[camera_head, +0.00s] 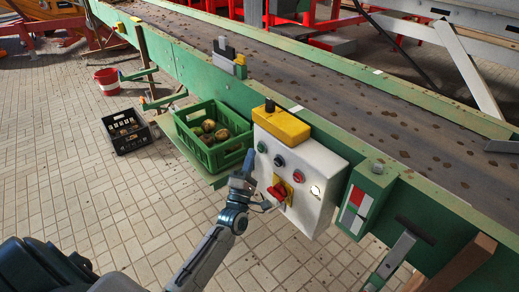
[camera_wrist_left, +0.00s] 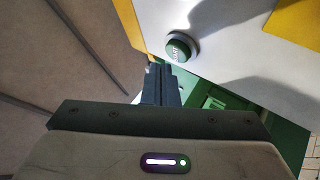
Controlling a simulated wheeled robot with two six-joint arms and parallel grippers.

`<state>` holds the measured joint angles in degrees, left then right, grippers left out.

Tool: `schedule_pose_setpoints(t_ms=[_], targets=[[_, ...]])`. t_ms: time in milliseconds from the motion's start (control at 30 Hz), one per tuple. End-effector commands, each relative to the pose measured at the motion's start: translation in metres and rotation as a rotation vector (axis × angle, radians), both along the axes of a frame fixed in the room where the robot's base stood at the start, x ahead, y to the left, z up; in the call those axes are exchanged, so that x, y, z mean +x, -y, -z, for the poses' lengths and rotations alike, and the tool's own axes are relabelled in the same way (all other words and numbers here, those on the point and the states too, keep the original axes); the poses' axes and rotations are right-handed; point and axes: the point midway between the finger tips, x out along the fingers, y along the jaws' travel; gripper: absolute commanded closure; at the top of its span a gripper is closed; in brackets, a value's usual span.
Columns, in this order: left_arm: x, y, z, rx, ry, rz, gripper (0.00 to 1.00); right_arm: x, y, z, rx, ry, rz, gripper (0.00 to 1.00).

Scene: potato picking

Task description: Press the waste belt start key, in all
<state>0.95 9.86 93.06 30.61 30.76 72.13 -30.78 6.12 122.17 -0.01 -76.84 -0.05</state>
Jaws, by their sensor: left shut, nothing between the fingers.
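A white control box (camera_head: 306,163) with a yellow top hangs on the side of the green conveyor. A green key (camera_head: 261,147) sits at the upper left of its face. In the left wrist view the round green key (camera_wrist_left: 181,48) carries white lettering that looks like START. My left gripper (camera_head: 248,160) is shut and empty, just left of the box face. In the left wrist view its fingertips (camera_wrist_left: 159,72) are just below and left of the green key, with a small gap visible. My right gripper is not in view.
A green crate with potatoes (camera_head: 205,152) stands close behind my gripper. A black crate (camera_head: 124,145) and a red bucket (camera_head: 107,83) are on the floor.

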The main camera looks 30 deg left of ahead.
Motion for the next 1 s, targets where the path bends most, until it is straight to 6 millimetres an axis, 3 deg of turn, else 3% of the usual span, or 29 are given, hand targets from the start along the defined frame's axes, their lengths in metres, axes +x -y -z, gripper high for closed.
schedule_pose_setpoints(t_ms=[1000], targets=[[0.0088, 0.0037, -0.0001, 0.0, 0.0, 0.0, 1.0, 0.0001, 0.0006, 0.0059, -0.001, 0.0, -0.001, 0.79]])
